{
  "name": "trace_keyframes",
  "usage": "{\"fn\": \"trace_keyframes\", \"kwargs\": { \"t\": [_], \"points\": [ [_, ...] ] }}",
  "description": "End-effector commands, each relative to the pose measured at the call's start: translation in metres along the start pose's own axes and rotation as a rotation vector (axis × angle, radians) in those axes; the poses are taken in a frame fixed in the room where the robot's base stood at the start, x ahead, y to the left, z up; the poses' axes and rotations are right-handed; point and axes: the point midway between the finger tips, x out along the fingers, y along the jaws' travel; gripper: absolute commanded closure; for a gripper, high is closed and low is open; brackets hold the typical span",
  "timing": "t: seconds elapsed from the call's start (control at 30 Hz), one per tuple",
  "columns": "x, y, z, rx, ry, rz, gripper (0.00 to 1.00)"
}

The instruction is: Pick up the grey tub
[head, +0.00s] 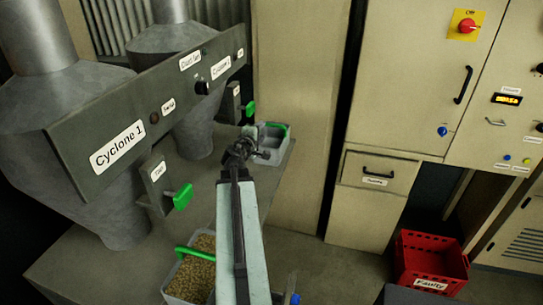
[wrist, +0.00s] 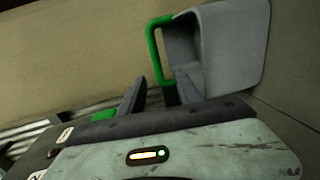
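A grey tub (head: 275,150) with a green handle stands at the far end of the bench; no contents show in it. In the wrist view the same tub (wrist: 245,50) is large, with its green handle (wrist: 153,50) on the left. My gripper (head: 248,143) is at the tub's near left side, partly covering it. In the wrist view its dark fingers (wrist: 160,92) are apart, with the handle's lower end seen between or just beyond them. I cannot tell whether they touch it. A second grey tub (head: 171,291), full of pellets, stands at the near end, partly hidden by my arm.
Cyclone 1 (head: 85,195) and a second cyclone (head: 190,130) stand left over the bench, with green levers (head: 182,197) sticking out. Beige cabinets (head: 400,90) stand behind. A red "Faulty" crate (head: 430,262) sits on the floor at right.

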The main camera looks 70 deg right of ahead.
Motion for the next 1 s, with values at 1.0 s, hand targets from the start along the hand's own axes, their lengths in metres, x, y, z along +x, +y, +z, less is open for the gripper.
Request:
{"fn": "trace_keyframes", "kwargs": {
  "t": [1.0],
  "points": [
    [0.079,0.004,0.0,0.0,-0.002,0.0,0.61]
  ]
}}
